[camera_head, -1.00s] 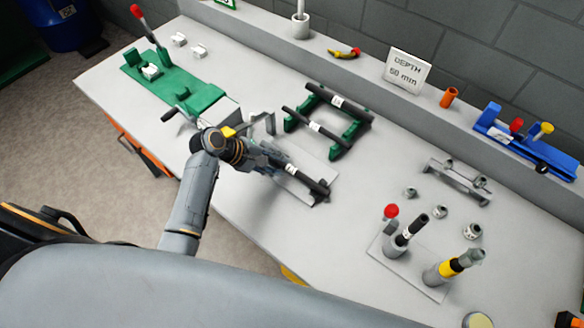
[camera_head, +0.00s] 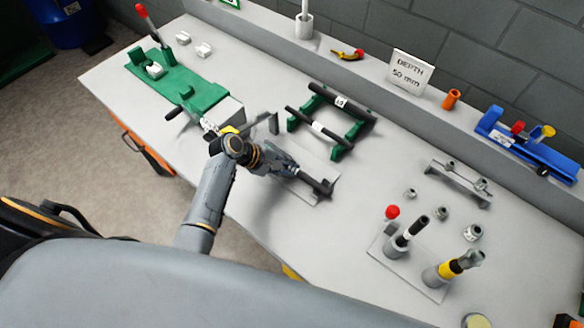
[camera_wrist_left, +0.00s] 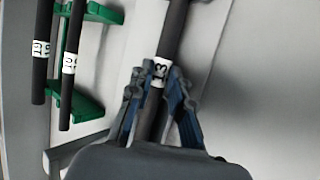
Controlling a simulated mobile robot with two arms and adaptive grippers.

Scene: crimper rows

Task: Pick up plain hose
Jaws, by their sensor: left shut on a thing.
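A black hose (camera_head: 317,183) with a white label lies over a thin grey plate on the bench. In the left wrist view the hose (camera_wrist_left: 173,30) runs up from between my fingers, and its label, apparently "13", shows between the fingertips. My left gripper (camera_head: 292,168) is shut on this hose, with a finger on each side of it; it also shows in the left wrist view (camera_wrist_left: 160,88). In the head view the gripper hides the label and the hose's near part. I cannot tell whether the hose is clear of its support. My right gripper is not in view.
A green rack (camera_head: 341,150) behind holds two more labelled black hoses. A green lever tool (camera_head: 178,80) stands at the left. A base with upright fittings (camera_head: 405,268) and several loose metal fittings are at the right. The bench front is clear.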

